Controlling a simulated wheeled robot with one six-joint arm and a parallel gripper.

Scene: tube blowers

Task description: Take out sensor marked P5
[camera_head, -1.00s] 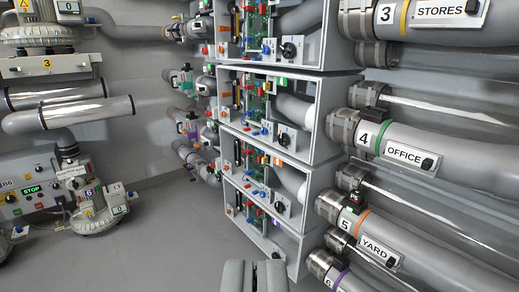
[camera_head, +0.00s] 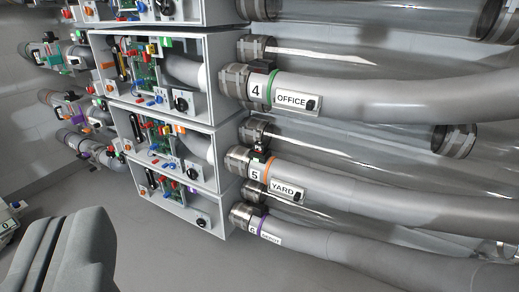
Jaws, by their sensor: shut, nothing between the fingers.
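The small dark sensor (camera_head: 261,153) with a red part sits on top of the grey pipe marked 5 YARD (camera_head: 330,178), beside its orange band. Its marking is too small to read now. My gripper (camera_head: 72,222) is at the lower left, shut and empty, with its grey fingers close together. It appears well to the left of the sensor and below it in the picture, touching nothing.
Pipe 4 OFFICE (camera_head: 390,97) runs above pipe 5, and pipe 6 (camera_head: 350,245) below. Clear tubes run between them. Open grey cabinets (camera_head: 222,100) with circuit boards stand at the pipes' left ends. Grey floor (camera_head: 165,235) is free in front of the cabinets.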

